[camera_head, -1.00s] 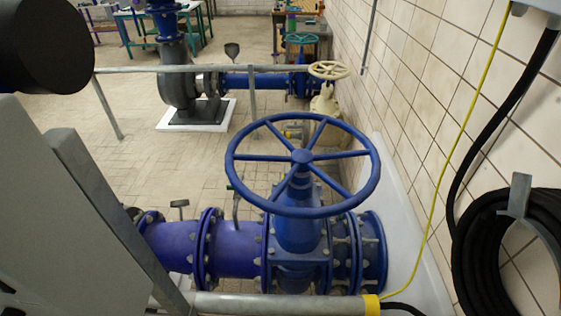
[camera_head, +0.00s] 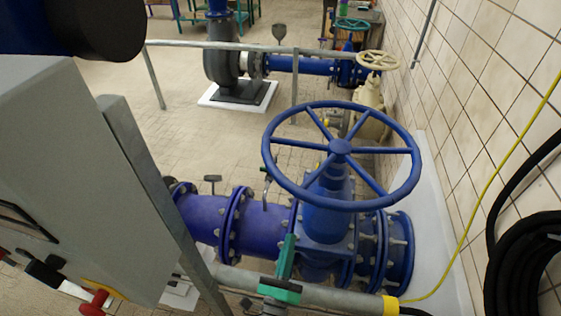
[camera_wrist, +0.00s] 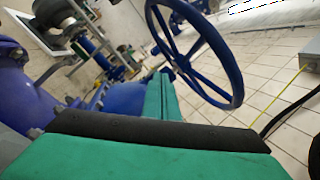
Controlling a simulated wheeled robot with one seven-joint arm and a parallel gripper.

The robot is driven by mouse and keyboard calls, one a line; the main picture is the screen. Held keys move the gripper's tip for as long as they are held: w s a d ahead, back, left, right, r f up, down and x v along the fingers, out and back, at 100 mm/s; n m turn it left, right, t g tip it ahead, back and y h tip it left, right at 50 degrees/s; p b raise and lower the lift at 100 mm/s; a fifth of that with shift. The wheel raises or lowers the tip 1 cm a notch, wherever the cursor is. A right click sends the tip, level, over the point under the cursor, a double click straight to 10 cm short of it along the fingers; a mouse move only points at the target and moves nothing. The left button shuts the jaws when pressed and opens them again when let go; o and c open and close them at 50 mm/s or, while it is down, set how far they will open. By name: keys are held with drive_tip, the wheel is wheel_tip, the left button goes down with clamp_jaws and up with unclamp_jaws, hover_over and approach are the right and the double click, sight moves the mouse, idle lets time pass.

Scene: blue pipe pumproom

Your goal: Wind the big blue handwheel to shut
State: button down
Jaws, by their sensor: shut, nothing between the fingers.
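The big blue handwheel (camera_head: 340,147) sits on top of a blue valve (camera_head: 328,215), its spoked rim roughly level. It also shows tilted in the wrist view (camera_wrist: 182,64), ahead and to the right of the fingers. My green gripper (camera_head: 289,241) reaches up from the bottom of the head view, its fingertips just below and left of the near side of the rim. In the wrist view the gripper's fingers (camera_wrist: 164,80) are together and empty. They look apart from the wheel, though the exact gap is hard to judge.
A grey rail (camera_head: 345,299) crosses in front of the valve. A grey control box (camera_head: 85,190) stands at left. The tiled wall (camera_head: 480,100) is close at right, with a black hose coil (camera_head: 520,265). A smaller cream handwheel (camera_head: 377,60) is farther back.

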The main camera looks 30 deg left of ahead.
drive_tip(key=w+a+r+m, duration=0.2)
drive_tip(key=w+a+r, duration=0.2)
drive_tip(key=w, duration=0.2)
drive_tip(key=w+a+r+m+y, duration=0.1)
drive_tip(key=w+a+r+m, duration=0.2)
drive_tip(key=w, duration=0.4)
drive_tip(key=w+a+r+m+t+y, duration=0.1)
drive_tip(key=w+a+r+m, duration=0.2)
drive_tip(key=w+a+r, duration=0.2)
drive_tip(key=shift+w+a+r, duration=0.2)
drive_tip(key=shift+w+a, duration=0.45)
drive_tip(key=shift+w, duration=0.45)
